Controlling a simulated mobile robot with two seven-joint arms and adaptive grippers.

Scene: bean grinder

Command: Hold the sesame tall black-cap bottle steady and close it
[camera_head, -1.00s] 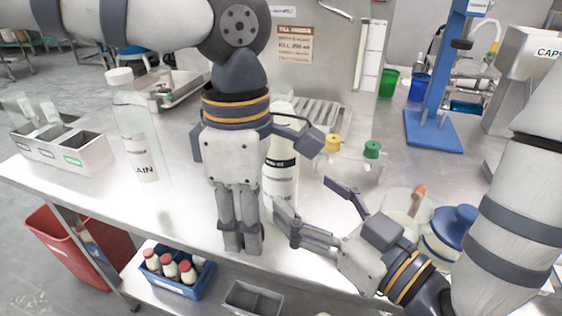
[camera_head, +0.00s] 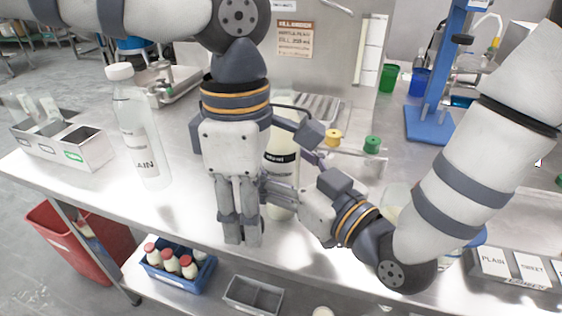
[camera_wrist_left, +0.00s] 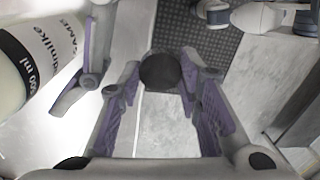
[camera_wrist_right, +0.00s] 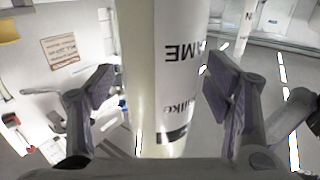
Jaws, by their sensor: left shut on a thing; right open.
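The sesame bottle (camera_head: 283,165), tall and pale with a black label band, stands upright on the metal bench, partly behind my left arm in the head view. Its label shows at the left of the left wrist view (camera_wrist_left: 35,60). My left gripper (camera_head: 242,238) points down in front of the bottle and is shut on a round black cap (camera_wrist_left: 160,72), which is apart from the bottle. My right gripper (camera_wrist_right: 165,95) is open, with a finger on each side of the bottle (camera_wrist_right: 165,60). The bottle's top is out of the right wrist view.
A valve with yellow and green knobs (camera_head: 355,148) is behind my right gripper. A blue crate (camera_head: 180,280) with red-capped bottles sits below the bench edge.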

